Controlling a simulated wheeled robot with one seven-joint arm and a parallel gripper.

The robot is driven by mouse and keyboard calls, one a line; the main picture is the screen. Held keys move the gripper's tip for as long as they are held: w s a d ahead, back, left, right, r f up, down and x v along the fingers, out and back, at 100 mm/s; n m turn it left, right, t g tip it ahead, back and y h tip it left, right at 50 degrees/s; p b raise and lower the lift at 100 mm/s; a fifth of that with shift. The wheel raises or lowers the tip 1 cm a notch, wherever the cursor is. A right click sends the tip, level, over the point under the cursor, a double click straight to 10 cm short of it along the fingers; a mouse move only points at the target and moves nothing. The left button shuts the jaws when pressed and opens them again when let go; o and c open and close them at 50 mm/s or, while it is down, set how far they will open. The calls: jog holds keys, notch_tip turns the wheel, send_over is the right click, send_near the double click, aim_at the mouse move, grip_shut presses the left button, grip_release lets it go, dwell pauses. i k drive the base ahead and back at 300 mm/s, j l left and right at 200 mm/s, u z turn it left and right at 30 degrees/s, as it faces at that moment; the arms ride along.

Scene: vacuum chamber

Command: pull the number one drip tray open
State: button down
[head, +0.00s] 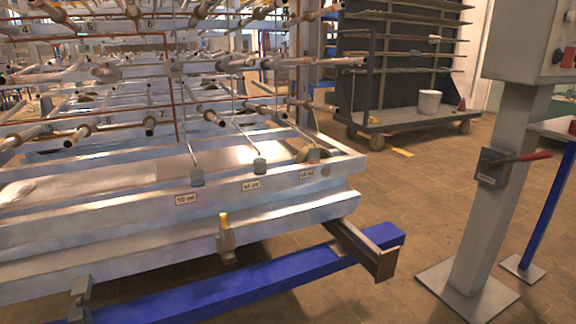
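Long shiny metal trays (110,218) lie below the pipe rack at the left and centre. Their front edge carries three small labels (187,198), too small to read surely. I cannot tell which tray is number one. Small grey blocks (260,166) on thin rods stand at that edge, near the labels. A bracket with a yellow top (225,238) sits against the front of the lower metal beam. No drawn-out tray is clear to see. My gripper is not in view.
A blue beam (250,288) with a brown end bracket (375,250) juts out low in front. A grey post (490,210) with a red-handled lever (520,157) stands right. A cart (415,120) with a white bucket (429,102) is behind. Tiled floor between is clear.

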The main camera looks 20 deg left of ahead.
aim_at(22, 192)
jog(key=k+j+u, duration=0.1)
jog(key=j, duration=0.3)
jog(key=k+j+u, duration=0.1)
jog(key=k+j, duration=0.2)
jog(key=j, duration=0.15)
jog(key=k+j+u, duration=0.1)
jog(key=j, duration=0.35)
jog(key=k+j+u, duration=0.1)
jog(key=j, duration=0.35)
jog(key=k+j+u, duration=0.1)
jog(key=k+j, duration=0.15)
jog(key=j, duration=0.2)
jog(key=k+j+u, duration=0.1)
jog(key=j, duration=0.35)
jog(key=k+j+u, duration=0.1)
jog(key=j, duration=0.4)
jog(key=k+j+u, duration=0.15)
jog(key=j, duration=1.05)
jog(key=j+u, duration=0.2)
jog(key=j, duration=1.05)
